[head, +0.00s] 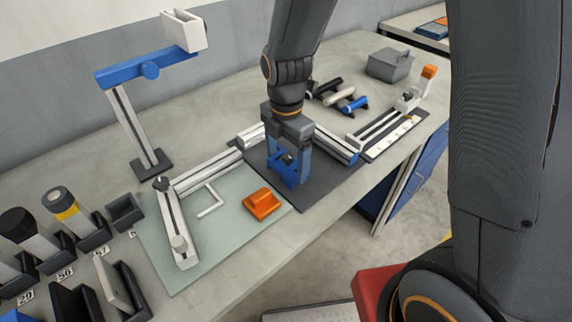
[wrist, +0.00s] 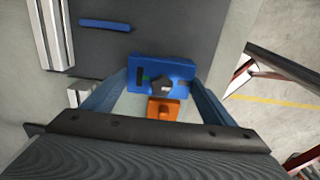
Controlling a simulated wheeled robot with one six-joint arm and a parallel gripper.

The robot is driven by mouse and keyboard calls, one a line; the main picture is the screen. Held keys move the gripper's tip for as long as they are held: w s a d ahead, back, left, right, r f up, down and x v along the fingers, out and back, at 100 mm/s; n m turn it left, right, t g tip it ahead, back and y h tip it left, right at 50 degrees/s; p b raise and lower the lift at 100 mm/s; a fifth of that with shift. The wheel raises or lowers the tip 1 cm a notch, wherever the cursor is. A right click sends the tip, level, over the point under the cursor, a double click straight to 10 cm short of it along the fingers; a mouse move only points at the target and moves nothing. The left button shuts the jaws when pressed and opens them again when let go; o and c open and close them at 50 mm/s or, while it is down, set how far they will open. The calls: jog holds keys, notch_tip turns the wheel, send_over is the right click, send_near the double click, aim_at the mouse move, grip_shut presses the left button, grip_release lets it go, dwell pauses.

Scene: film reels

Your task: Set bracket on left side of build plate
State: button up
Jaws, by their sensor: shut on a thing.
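My gripper (head: 288,163) is shut on a blue bracket (head: 285,181) with a dark knob, above the dark grey plate (head: 325,182). In the wrist view the bracket (wrist: 162,66) sits between the blue fingertips (wrist: 160,84). The dark plate (wrist: 195,25) lies below it. A pale green plate (head: 218,232) is to the left, with a white L-shaped mark (head: 211,204) on its left part and an orange block (head: 262,204) on its right part. I cannot tell for sure which plate is the build plate. The bracket's underside is hidden.
Metal rails (head: 176,225) edge the green plate's left and back. A blue-topped stand (head: 140,115) rises behind. Holders with canisters (head: 75,215) stand at left. Small tools (head: 338,97), a grey box (head: 389,65) and another rail fixture (head: 385,128) are at back right.

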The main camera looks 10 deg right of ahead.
jog(key=shift+f, duration=1.2)
jog(key=shift+f, duration=0.1)
jog(key=o, duration=1.3)
jog(key=shift+c, duration=0.2)
notch_tip(320, 180, up, 12)
jog(key=shift+b, duration=1.1)
jog(key=s+d+f+m, duration=0.2)
jog(key=s+d+m, duration=0.2)
jog(key=m, duration=0.8)
jog(key=s+d+f+m+t, duration=0.1)
jog(key=s+d+f+m, duration=0.2)
jog(key=d+m, duration=0.5)
jog(key=shift+s+d+m, duration=0.3)
jog(key=shift+s+m, duration=0.05)
jog(key=shift+m, duration=2.05)
